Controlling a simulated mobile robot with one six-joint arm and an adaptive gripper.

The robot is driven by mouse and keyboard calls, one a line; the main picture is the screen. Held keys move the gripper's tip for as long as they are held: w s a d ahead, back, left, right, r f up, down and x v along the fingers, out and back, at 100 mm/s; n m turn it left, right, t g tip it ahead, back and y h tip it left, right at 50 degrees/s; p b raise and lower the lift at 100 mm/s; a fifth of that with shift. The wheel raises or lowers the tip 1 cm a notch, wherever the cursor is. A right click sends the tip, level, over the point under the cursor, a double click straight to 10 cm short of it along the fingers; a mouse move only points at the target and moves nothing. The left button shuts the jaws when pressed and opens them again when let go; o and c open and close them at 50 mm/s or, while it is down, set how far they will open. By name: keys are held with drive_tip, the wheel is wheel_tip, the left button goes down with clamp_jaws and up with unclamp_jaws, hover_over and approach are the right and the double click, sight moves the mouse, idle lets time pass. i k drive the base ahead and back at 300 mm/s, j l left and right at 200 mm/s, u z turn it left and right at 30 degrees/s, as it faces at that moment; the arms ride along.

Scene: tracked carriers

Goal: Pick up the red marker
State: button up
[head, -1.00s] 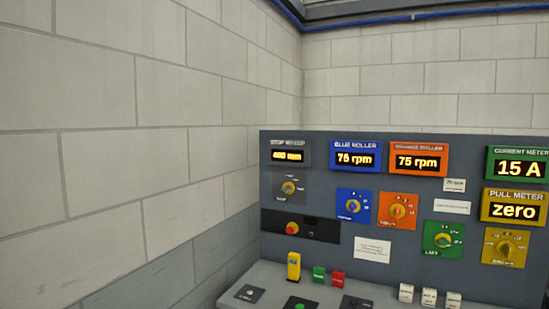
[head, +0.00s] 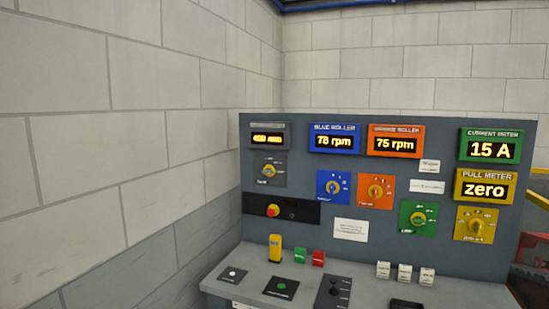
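A small red block (head: 318,258) stands on the ledge of a grey control console, against the foot of its upright panel. It is the likeliest red marker in view, but it is too small to be sure. A similar green block (head: 300,257) stands just to its left. A taller yellow block (head: 275,248) is further left. My gripper is not in view, and nothing is seen touching the red block.
The console ledge (head: 225,273) carries push buttons, a black lever unit (head: 333,292) and several white blocks (head: 404,273). The upright panel (head: 290,160) has displays, knobs and a red stop button (head: 273,210). A block wall (head: 80,150) stands close on the left.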

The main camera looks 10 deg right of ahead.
sight(318, 256)
drive_tip(key=i+j, duration=0.15)
drive_tip(key=i, duration=0.4)
drive_tip(key=i+j, duration=0.15)
drive_tip(key=i, duration=0.4)
drive_tip(key=i+j, duration=0.15)
drive_tip(key=i, duration=0.45)
drive_tip(key=i+j, duration=0.15)
drive_tip(key=i, duration=0.4)
